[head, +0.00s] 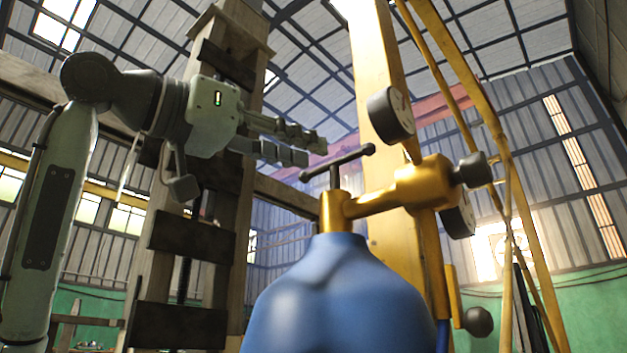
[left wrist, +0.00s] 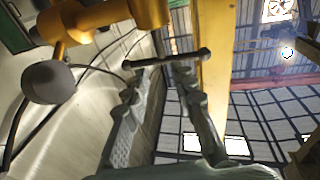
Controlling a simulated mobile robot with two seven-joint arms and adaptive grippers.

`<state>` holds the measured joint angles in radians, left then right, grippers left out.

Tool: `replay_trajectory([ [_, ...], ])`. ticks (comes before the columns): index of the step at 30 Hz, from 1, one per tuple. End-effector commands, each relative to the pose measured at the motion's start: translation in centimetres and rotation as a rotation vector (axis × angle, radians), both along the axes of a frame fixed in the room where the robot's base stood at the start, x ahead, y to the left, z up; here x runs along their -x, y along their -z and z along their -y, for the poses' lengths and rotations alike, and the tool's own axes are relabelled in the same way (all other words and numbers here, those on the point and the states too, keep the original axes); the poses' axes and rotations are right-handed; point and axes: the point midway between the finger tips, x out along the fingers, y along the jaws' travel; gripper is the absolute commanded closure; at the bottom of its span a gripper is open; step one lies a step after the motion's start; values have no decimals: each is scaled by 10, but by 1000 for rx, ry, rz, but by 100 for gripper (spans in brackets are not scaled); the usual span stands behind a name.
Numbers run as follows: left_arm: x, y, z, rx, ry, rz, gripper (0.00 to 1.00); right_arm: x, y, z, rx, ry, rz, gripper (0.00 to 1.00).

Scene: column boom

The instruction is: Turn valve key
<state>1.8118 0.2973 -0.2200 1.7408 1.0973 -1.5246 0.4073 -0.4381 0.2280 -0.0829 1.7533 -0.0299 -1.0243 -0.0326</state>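The valve key is a dark T-shaped handle (head: 337,163) with knobbed ends. It stands on the brass valve (head: 335,211) at the top of a blue cylinder (head: 345,300). My left gripper (head: 316,150) comes in from the left, just above and left of the key's crossbar. Its two fingers are apart with nothing held between them. In the left wrist view the crossbar (left wrist: 168,60) lies across beyond the fingertips of the left gripper (left wrist: 168,75). Whether a fingertip touches the bar I cannot tell. My right gripper is not in view.
A brass regulator (head: 422,183) with round gauges (head: 391,114) and a black knob (head: 473,169) sits right of the key. A yellow post (head: 372,70) rises behind it. A wooden column (head: 220,190) with dark slats stands behind my left arm.

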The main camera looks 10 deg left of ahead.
Motion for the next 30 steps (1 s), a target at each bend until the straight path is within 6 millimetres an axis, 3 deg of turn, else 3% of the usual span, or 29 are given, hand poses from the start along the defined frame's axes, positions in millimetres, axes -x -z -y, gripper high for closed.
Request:
replay_trajectory([
  [3, -16, 21, 12, -46, 7, -64, 74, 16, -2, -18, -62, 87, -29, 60],
  [6, -24, 27, 20, -58, 10, -81, 74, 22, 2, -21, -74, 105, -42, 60],
  [18, -64, 26, 63, -55, 9, -78, 74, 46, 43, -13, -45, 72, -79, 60],
  [30, -71, 27, 71, -55, 9, -75, 74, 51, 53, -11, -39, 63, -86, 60],
])
